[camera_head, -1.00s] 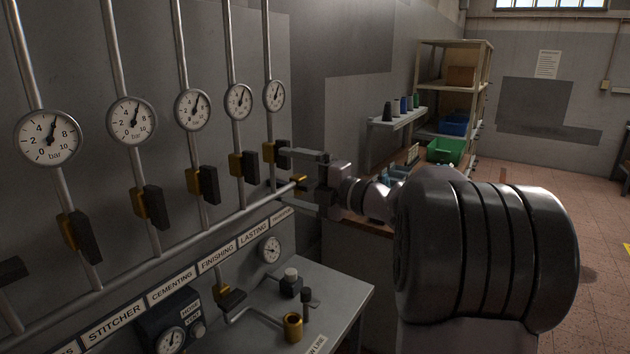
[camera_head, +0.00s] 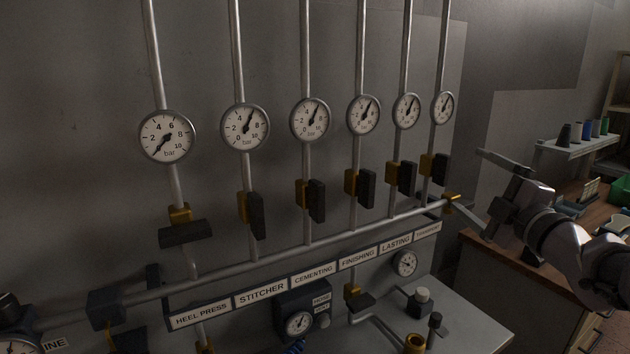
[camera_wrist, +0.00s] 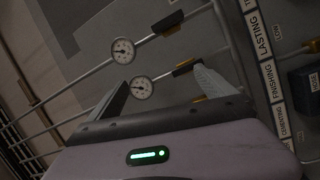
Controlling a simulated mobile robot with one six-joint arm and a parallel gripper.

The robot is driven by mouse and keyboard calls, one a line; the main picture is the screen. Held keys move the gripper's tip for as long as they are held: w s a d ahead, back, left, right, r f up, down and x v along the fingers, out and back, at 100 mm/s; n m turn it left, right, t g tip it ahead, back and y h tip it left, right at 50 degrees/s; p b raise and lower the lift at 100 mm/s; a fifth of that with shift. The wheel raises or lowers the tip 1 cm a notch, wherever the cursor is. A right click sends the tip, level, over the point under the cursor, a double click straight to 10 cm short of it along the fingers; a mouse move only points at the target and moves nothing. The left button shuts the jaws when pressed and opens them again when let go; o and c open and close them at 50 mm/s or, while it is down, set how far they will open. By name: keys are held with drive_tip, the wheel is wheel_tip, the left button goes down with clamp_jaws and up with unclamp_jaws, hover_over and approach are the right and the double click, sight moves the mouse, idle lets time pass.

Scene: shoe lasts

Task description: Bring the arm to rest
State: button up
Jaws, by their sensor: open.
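My gripper (camera_head: 466,180) is open and empty at the right end of the pipe manifold, its two fingers apart and pointing left. The rightmost valve (camera_head: 434,167), with a black handle along its pipe, is just left of the fingertips. In the head view the lower finger overlaps the brass pipe end (camera_head: 450,198); I cannot tell whether they touch. In the wrist view the open fingers (camera_wrist: 165,84) show with gauges and valves beyond them. My arm reaches in from the right edge.
Several pipes with gauges run up the wall. The leftmost valve handle (camera_head: 186,233) lies across its pipe, and its gauge (camera_head: 166,136) reads near zero. A grey bench (camera_head: 465,325) is below; a wooden workbench (camera_head: 530,272) and spool shelf (camera_head: 577,148) are right.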

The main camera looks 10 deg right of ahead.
drive_tip(key=s+a+f+m+g+b, duration=0.1)
drive_tip(key=s+a+f+m+g, duration=0.5)
drive_tip(key=s+a+f+m, duration=0.4)
drive_tip(key=s+a+f+m+g+y+b, duration=0.1)
drive_tip(key=s+a+f+m+g+b, duration=0.1)
drive_tip(key=s+a+f+m+g, duration=0.5)
drive_tip(key=s+a+f+m, duration=0.1)
drive_tip(key=s+a+f, duration=0.2)
drive_tip(key=a, duration=0.3)
drive_tip(key=s+a+f+m, duration=0.2)
drive_tip(key=s+a+f, duration=0.2)
drive_tip(key=s+a, duration=0.1)
drive_tip(key=shift+s+a, duration=0.35)
drive_tip(key=shift+a, duration=0.35)
